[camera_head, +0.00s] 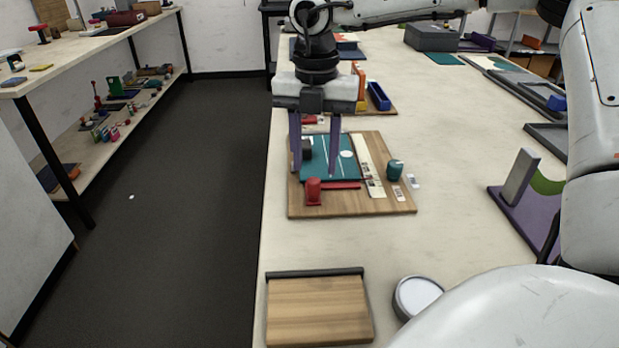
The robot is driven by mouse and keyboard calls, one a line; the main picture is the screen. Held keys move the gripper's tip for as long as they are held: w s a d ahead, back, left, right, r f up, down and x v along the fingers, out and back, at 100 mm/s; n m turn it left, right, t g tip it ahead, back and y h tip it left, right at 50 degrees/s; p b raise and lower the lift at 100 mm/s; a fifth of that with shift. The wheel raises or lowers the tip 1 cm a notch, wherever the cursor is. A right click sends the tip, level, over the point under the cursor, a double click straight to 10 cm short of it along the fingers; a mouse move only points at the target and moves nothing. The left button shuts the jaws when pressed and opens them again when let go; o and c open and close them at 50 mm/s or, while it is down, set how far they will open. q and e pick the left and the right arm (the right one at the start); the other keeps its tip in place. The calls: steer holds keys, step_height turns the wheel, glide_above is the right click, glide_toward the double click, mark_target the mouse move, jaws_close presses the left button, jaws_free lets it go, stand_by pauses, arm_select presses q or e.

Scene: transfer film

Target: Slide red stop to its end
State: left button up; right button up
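A red stop (313,191) stands at the near left of a wooden board (350,208). A flat red strip (343,185) runs to the right from beside it. Behind it on the board lies a teal panel (345,168) with white lines and a white spot. A dark round piece (307,149) is at the panel's left side, partly hidden by a finger. My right gripper (314,170) points down over the panel's left part, just behind the red stop. Its two purple fingers are apart, with nothing seen held between them. Contact with the stop cannot be told. My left gripper is not in view.
A teal-green rounded piece (395,169) and small labelled cards (397,193) are at the board's right. A smaller wooden board (318,310) and a round white-topped dish (417,294) lie nearer. A purple stand (525,215) is at right. Bare table lies between.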

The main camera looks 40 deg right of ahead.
mark_target(314, 179)
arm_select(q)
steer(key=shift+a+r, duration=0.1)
arm_select(e)
step_height(314, 179, down, 6)
steer(key=shift+w, duration=0.1)
